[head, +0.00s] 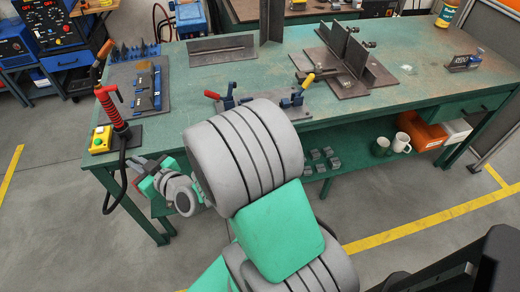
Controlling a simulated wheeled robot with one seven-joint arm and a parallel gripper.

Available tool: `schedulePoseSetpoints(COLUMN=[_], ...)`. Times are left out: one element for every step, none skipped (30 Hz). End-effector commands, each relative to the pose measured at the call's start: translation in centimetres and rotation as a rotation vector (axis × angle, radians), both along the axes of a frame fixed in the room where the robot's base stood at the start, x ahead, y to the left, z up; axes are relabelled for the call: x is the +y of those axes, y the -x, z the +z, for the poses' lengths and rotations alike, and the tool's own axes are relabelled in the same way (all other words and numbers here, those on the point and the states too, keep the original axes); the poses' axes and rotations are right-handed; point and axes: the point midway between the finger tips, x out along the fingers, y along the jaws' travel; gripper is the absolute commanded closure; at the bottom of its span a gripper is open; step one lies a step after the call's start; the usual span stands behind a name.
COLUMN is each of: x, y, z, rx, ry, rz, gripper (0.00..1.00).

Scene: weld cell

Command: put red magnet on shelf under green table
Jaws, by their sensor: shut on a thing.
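The green table (405,106) spans the view, with its green shelf (352,152) below the top on the right. My gripper (142,180) is left of centre, in front of the table's left front edge and lower than the top in the picture. It is shut on the red magnet (137,182), of which only a small reddish part shows between the fingers. My grey and green arm hides the table's front middle and the left part of the shelf.
The shelf holds several small grey blocks (322,160), two mugs (402,142), an orange box (426,132) and a white box (456,131). A red-handled torch (118,115) with a hanging black cable is near my gripper. Fixtures (350,65) stand on the table.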

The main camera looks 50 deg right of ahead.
Motion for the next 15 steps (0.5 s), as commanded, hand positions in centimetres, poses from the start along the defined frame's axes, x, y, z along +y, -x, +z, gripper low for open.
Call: schedulePoseSetpoints(x=[-0.5,-0.5,-0.4,-0.4,-0.4,-0.4,-0.5,-0.6,-0.7,-0.8,-0.9,-1.1,-1.3,-1.4,-1.8], y=[-0.1,-0.1,-0.2,-0.1,-0.2,-0.2,-0.2,-0.2,-0.2,-0.1,-0.1,-0.1,0.0,0.1,0.1], z=[-5.2,-6.8,-8.5,-9.7,-10.6,-11.7,-12.4,-13.1,-13.8,-14.3,-14.9,-15.5,-15.9,-16.4,-17.0], rx=[0.005,0.004,0.002,0.001,-0.001,-0.002,-0.004,-0.004,-0.004,-0.005,-0.005,-0.007,-0.006,-0.006,-0.006], ry=[-0.007,-0.007,-0.007,-0.004,-0.005,-0.002,-0.002,-0.001,0.000,0.001,0.002,0.001,0.003,0.001,0.002], rz=[0.013,0.030,0.054,0.072,0.089,0.109,0.122,0.135,0.150,0.161,0.171,0.184,0.191,0.200,0.208], gripper=[1.00,1.00,1.00,1.00,1.00,1.00,1.00,1.00,1.00,1.00,1.00,1.00,1.00,1.00,1.00])
